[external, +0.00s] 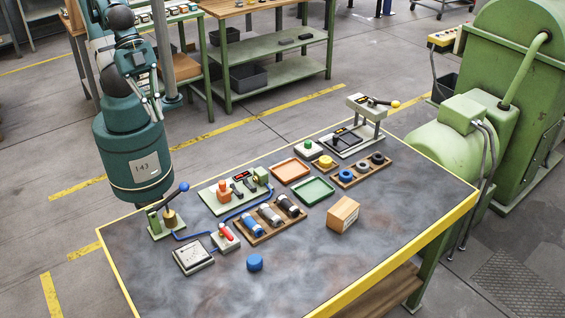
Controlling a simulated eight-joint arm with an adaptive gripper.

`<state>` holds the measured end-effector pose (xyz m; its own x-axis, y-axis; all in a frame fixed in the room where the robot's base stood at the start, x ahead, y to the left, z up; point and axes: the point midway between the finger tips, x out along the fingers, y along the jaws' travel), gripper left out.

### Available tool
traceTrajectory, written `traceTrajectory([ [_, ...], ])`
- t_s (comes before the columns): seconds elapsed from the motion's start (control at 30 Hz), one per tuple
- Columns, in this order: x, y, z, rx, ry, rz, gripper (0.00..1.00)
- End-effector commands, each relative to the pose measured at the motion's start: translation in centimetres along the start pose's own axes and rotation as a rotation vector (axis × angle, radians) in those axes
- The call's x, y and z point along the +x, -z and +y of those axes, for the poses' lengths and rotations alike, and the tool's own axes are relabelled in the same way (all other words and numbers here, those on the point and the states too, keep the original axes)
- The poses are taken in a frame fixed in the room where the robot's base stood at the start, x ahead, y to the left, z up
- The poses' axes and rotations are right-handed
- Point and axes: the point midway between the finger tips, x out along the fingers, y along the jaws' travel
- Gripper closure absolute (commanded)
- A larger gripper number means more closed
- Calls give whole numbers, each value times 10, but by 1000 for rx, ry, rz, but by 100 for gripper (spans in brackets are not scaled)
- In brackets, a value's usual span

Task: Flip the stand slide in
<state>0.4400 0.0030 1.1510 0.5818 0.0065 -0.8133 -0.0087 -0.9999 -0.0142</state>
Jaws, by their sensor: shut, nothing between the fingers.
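Two lever stands are on the grey-topped table (300,275). At the back right, a grey stand (367,112) carries a bar with a yellow ball end (395,104) over a pale base plate. At the left edge, a green stand (155,222) has a brass weight (170,218) and a lever with a blue ball (184,187). I cannot tell from this view which part is the slide or how it is set. My gripper (157,113) is shut and empty, hanging close beside my teal base, behind and above the green stand, apart from both stands.
A green fixture board (217,207), a wooden rack (266,239) of cylinders, orange (291,170) and green (313,190) trays, a ring rack (348,182) and a cardboard box (342,213) fill the middle. A blue cap (255,263) lies in front. The front right tabletop is clear.

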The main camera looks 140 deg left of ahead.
Motion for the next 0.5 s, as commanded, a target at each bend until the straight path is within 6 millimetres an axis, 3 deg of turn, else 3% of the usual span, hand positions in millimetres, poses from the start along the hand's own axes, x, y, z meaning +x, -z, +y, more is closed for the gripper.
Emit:
traceTrajectory([
  [0.27,13,9,-20,95,40,-4,100],
  [0.5,32,20,-52,244,100,-19,100],
])
